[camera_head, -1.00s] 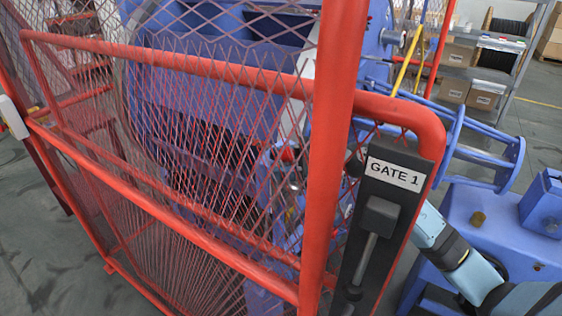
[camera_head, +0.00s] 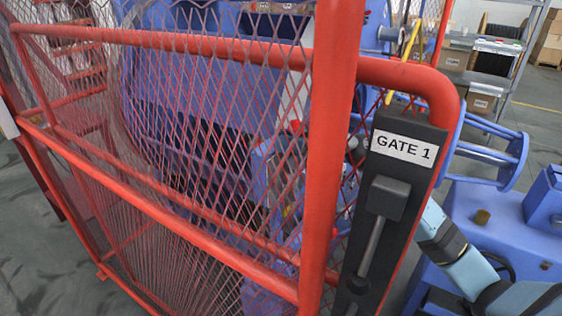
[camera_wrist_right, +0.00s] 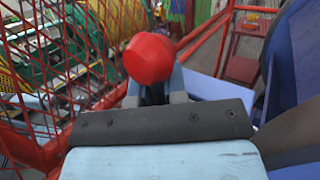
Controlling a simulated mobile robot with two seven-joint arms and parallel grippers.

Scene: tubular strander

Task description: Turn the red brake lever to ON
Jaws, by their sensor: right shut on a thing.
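The red knob of the brake lever (camera_wrist_right: 148,58) is large in the middle of the right wrist view. My right gripper (camera_wrist_right: 153,88) is shut at the lever just below the knob. The knob and the gripper's dark body hide most of the contact and the lever's shaft. In the head view, my right arm comes in at the lower right and passes behind the gate's dark latch plate, so the gripper is mostly hidden there. A small red spot behind the mesh may be the knob. No ON marking is readable. My left gripper is not in view.
A red mesh gate (camera_head: 335,150) with a dark plate labelled GATE 1 (camera_head: 403,148) stands close in front. Blue machinery (camera_head: 220,110) is behind it. A blue housing (camera_head: 485,225) is at the right. Shelves with boxes (camera_head: 482,103) stand at the back right.

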